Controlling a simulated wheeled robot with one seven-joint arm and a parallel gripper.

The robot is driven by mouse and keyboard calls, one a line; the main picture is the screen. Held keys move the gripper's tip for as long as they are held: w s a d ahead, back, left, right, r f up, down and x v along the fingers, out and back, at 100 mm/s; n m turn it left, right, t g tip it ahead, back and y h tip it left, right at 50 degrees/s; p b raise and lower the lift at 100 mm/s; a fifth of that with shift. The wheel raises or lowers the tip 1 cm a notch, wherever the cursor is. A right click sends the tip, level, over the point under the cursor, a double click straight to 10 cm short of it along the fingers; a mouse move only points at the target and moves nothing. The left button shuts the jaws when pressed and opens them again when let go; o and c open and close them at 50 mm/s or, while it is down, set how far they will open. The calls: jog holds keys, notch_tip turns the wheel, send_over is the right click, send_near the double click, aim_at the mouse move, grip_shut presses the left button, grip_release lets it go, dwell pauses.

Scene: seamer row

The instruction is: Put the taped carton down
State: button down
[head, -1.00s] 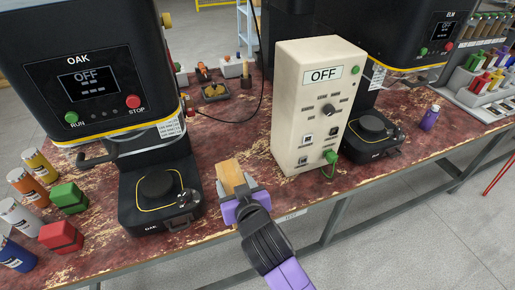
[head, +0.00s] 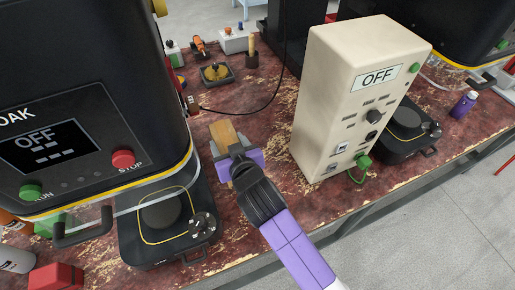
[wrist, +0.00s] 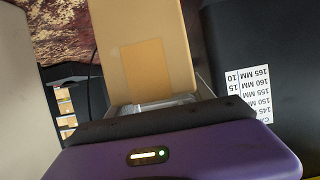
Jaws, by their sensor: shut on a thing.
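The taped carton (head: 223,133) is a small tan box, seen in the head view between the black OAK machine and the cream control box. My gripper (head: 236,159) is shut on its near end, purple and grey, over the worn red bench. In the wrist view the carton (wrist: 146,55) stretches away from the jaws, with a darker tan patch on its face. My gripper's jaws (wrist: 150,105) show at the carton's near end. I cannot tell whether the carton touches the bench top.
The OAK machine (head: 70,110) and its black base (head: 165,222) stand close on the left. The cream control box (head: 350,95), reading OFF, stands on the right. Behind are a black cable (head: 255,108) and a small dark tray (head: 216,75). Bare bench (head: 262,135) shows between.

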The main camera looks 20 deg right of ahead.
notch_tip(320, 180, down, 9)
jog(key=shift+r, duration=0.1)
dwell(0.4)
jog(key=shift+f+b, duration=0.25)
jog(key=shift+b, duration=0.1)
jog(key=shift+c, duration=2)
grip_release()
jog(key=shift+r, duration=0.1)
jog(key=shift+s, duration=0.15)
jog(key=v, duration=1.1)
jog(key=shift+s+r, duration=0.25)
jog(key=shift+s, duration=0.1)
